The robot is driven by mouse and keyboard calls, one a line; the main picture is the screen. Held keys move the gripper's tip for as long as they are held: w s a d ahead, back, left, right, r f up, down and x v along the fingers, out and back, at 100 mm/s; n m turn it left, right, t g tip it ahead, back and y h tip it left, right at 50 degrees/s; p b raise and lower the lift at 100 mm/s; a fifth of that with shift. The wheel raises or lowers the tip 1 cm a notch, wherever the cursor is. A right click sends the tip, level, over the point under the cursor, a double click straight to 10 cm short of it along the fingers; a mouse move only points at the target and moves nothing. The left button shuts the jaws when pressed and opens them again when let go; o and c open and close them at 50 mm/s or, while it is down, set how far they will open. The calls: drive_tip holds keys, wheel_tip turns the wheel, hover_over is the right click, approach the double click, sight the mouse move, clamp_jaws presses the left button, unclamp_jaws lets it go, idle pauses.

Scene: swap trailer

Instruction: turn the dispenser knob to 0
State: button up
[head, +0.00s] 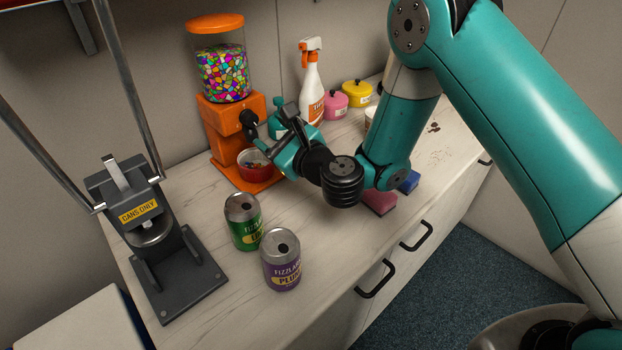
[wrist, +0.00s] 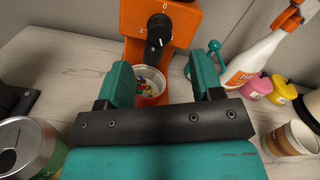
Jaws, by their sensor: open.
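The orange candy dispenser (head: 237,135), with a clear hopper of coloured candies, stands against the wall in the head view. Its black knob (wrist: 158,38) is on the front face (wrist: 128,18) in the wrist view. A "0" shows above the knob and a "2" at its left. The knob's grip stands roughly upright, but I cannot tell exactly which mark it points at. My gripper (wrist: 160,65) is open and empty, its teal fingers spread either side of and below the knob, apart from it. In the head view, my gripper (head: 272,138) is right of the dispenser.
A red cup of candies (wrist: 149,96) sits under the dispenser. A spray bottle (head: 312,85), pink pot (head: 335,104) and yellow pot (head: 357,93) stand to the right. A green can (head: 242,222), purple can (head: 281,262) and can press (head: 180,280) are at the front left.

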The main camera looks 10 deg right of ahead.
drive_tip(key=b+v, duration=1)
drive_tip(key=b, duration=0.2)
drive_tip(key=shift+s+d, duration=0.1)
